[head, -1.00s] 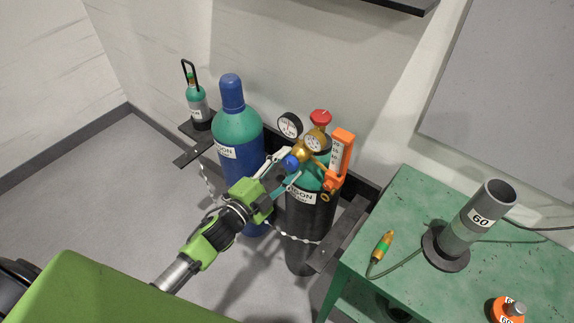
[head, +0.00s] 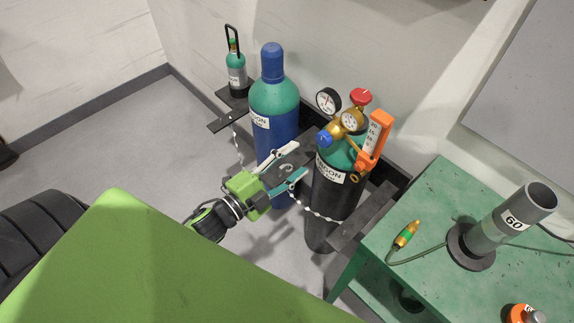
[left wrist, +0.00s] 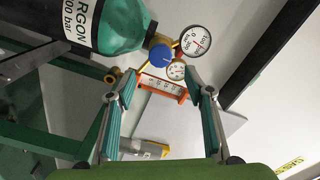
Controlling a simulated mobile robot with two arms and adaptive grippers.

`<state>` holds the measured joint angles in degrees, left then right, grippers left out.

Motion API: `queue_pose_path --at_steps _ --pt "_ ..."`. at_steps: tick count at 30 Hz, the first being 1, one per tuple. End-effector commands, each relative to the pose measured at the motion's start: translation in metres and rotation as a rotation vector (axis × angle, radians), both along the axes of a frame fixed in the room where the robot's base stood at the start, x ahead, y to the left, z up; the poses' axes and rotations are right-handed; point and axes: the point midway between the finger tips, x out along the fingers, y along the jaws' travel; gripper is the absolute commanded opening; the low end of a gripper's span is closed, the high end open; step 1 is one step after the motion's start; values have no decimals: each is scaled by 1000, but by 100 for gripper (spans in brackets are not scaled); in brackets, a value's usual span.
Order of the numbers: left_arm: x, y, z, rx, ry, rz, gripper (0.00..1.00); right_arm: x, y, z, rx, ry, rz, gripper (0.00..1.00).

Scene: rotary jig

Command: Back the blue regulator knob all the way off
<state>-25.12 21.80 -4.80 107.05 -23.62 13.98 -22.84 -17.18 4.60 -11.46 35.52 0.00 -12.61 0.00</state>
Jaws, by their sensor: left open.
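The blue regulator knob (head: 325,139) sits on the left side of the brass regulator (head: 345,127), on top of the black and teal argon cylinder (head: 333,205). In the left wrist view the knob (left wrist: 161,55) shows beyond the fingertips, slightly above the middle of the picture. My left gripper (head: 297,163) is open and empty, lower left of the knob and apart from it. Its two fingers also show in the left wrist view (left wrist: 163,80). My right gripper is not in view.
Two gauges (head: 328,101) and a red valve handwheel (head: 361,96) stand around the regulator, with an orange flowmeter (head: 376,140) to its right. A blue and teal cylinder (head: 272,105) stands to the left. A chain (head: 313,214) crosses the cylinder fronts. A green table (head: 436,190) is at right.

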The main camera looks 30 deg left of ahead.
Motion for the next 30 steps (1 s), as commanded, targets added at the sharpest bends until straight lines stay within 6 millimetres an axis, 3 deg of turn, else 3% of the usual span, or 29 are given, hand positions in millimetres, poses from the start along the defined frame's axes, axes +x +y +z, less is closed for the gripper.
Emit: queue_pose_path --at_steps 7,25,28,30 --pt "-19 7 0 0 0 0 48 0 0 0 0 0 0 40" --pt "-20 8 -2 -2 3 2 48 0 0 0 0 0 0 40" --pt "-19 13 -20 -20 44 23 48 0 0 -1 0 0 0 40" --pt "-20 21 -50 -47 111 58 48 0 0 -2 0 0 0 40"
